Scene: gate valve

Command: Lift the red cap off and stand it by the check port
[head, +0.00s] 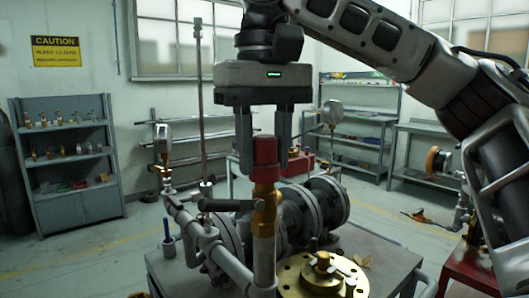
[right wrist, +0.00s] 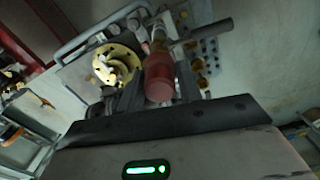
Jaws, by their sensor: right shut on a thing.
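The red cap (head: 265,151) is upright on top of a brass fitting (head: 264,196) on a vertical pipe; I cannot see a gap between them. The fitting, which seems to be the check port, has a dark lever handle (head: 228,205) pointing left. My right gripper (head: 264,165) comes down from above, with one finger on each side of the cap, shut on it. In the right wrist view the cap (right wrist: 159,78) lies between the two dark fingers (right wrist: 158,90). My left gripper is not in view.
A brass flange (head: 296,274) stands on the grey bench (head: 385,252) at the right of the pipe. Grey flanged valve bodies (head: 326,205) are behind. A blue-capped pen-like object (head: 168,238) is at the bench's left.

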